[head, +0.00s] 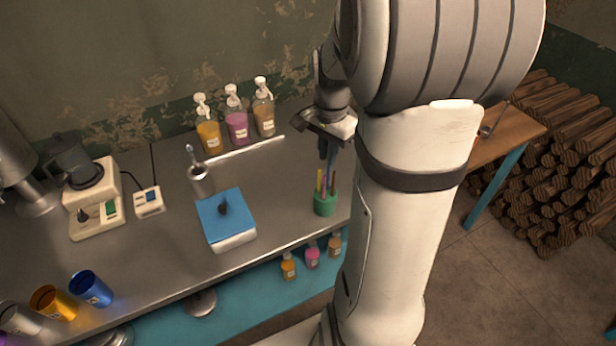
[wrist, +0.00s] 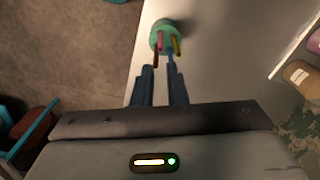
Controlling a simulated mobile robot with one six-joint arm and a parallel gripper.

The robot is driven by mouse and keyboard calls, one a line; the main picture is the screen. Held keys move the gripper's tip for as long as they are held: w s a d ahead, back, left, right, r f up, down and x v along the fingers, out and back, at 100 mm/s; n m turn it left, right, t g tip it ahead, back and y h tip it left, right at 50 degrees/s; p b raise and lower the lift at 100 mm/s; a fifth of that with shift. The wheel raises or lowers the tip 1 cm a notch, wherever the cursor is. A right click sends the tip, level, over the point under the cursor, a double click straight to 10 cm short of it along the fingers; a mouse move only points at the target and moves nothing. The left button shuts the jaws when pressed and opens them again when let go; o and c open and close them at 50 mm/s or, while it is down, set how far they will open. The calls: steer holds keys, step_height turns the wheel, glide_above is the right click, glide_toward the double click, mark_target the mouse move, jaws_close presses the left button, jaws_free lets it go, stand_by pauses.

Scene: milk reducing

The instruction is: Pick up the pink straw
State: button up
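The pink straw (wrist: 160,42) stands in a green cup (wrist: 156,29) with yellow, blue and brown straws in the wrist view. In the head view the green cup (head: 325,207) stands near the front edge of the metal counter, its straws upright and close together. My gripper (wrist: 159,72) is open, with a gap between its two dark fingers and nothing held. In the head view my gripper (head: 327,152) points down just above the straws. The brown straw (wrist: 155,61) lies close to the left finger in the wrist view.
A blue-topped scale (head: 228,232) sits left of the cup. A metal cup (head: 201,180) with a utensil and several pump bottles (head: 237,122) stand farther back. Small bottles (head: 312,257) stand below the counter's front edge. My arm hides the counter's right part.

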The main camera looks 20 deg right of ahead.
mark_target(325, 176)
steer(key=f, duration=0.2)
steer(key=f+p, duration=0.1)
steer(key=f, duration=0.4)
steer(key=shift+a+f, duration=0.1)
steer(key=shift+a, duration=0.15)
jaws_close()
